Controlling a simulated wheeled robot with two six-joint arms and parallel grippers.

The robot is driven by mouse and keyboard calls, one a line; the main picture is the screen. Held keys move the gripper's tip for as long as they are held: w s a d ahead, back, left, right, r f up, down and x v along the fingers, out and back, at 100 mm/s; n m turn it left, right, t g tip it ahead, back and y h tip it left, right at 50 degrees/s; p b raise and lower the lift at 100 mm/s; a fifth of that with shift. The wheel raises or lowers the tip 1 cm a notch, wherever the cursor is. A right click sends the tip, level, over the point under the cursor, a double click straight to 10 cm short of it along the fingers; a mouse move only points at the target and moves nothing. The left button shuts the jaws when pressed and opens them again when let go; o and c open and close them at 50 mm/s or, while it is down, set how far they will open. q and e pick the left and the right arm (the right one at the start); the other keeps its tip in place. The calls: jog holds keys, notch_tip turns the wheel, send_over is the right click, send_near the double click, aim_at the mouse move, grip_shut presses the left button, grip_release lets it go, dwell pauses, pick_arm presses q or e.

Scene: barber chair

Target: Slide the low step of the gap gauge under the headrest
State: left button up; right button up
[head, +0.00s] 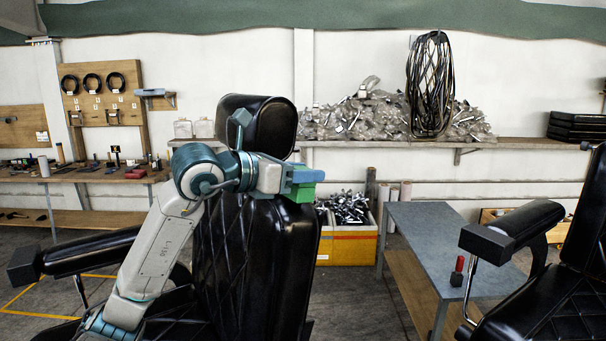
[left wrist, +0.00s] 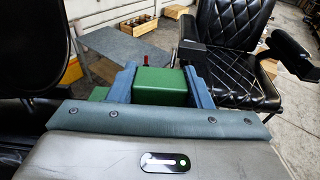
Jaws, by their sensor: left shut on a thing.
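The gap gauge is a green block (head: 300,193) with a lower green part showing beside one finger. My left gripper (head: 306,178) is shut on it; the left wrist view shows the green block (left wrist: 160,86) between two blue fingers. The black padded headrest (head: 270,125) stands above the backrest (head: 290,250) of the near barber chair. In the head view the gauge is below and to the right of the headrest, by the backrest's upper right edge, apart from the headrest. My wrist covers the gap under the headrest. My right gripper is not clearly seen.
A grey table (head: 435,230) with a small red-topped item (head: 459,264) stands to the right. A second black chair (head: 550,300) is at the far right. A yellow-orange bin (head: 347,245) of metal parts stands behind. Open air lies right of the gauge.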

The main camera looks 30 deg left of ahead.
pick_arm(q)
jog(key=shift+w+a+b, duration=0.35)
jog(key=shift+a+b, duration=0.05)
jog(key=shift+a, duration=0.45)
jog(key=shift+w+a+b, duration=0.35)
jog(key=shift+a, duration=0.45)
jog(key=shift+w+a+b, duration=0.3)
jog(key=shift+a, duration=0.45)
jog(key=shift+r, duration=0.15)
jog(key=shift+w+r, duration=0.1)
jog(key=shift+a, duration=0.1)
jog(key=o, duration=1.1)
jog(key=shift+c, duration=0.2)
